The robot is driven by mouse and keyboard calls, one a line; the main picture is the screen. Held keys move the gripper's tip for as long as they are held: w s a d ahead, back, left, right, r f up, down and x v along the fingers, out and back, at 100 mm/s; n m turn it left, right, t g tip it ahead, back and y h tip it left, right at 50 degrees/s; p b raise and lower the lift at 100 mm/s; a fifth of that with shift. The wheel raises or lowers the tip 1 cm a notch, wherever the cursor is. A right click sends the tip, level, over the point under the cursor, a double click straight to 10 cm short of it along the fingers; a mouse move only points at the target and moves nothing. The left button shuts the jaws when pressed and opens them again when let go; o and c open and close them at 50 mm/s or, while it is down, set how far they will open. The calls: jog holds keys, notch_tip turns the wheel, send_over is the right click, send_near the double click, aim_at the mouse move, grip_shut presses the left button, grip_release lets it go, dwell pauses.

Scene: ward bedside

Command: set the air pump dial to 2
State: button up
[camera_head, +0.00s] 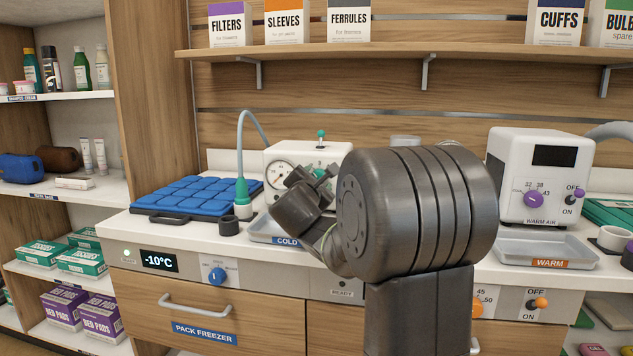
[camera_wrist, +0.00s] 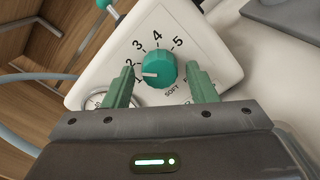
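The air pump is a white box (camera_head: 316,154) with a round gauge (camera_head: 281,177) and a small teal knob on top; my arm hides much of its front in the head view. Its teal dial (camera_wrist: 159,69) shows in the wrist view, with numbers 1 to 5 around it. The dial's white mark points left, near the 1; the left finger partly covers the scale there. My gripper (camera_wrist: 161,88) is open, one green finger on each side of the dial. My gripper also shows in the head view (camera_head: 318,178).
A blue padded mat (camera_head: 196,194) and a teal-collared hose end (camera_head: 242,198) are left of the pump. A grey cold tray (camera_head: 266,231) lies in front. The warm air unit (camera_head: 538,174) and the warm tray (camera_head: 545,250) are at the right.

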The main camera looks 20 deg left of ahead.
jog(key=shift+s, duration=0.1)
jog(key=p+v, duration=0.1)
jog(key=v, duration=1.2)
jog(key=shift+s, duration=0.35)
jog(key=shift+w, duration=0.1)
jog(key=x, duration=1.4)
jog(key=shift+d+r+b, duration=0.1)
jog(key=shift+b, duration=0.3)
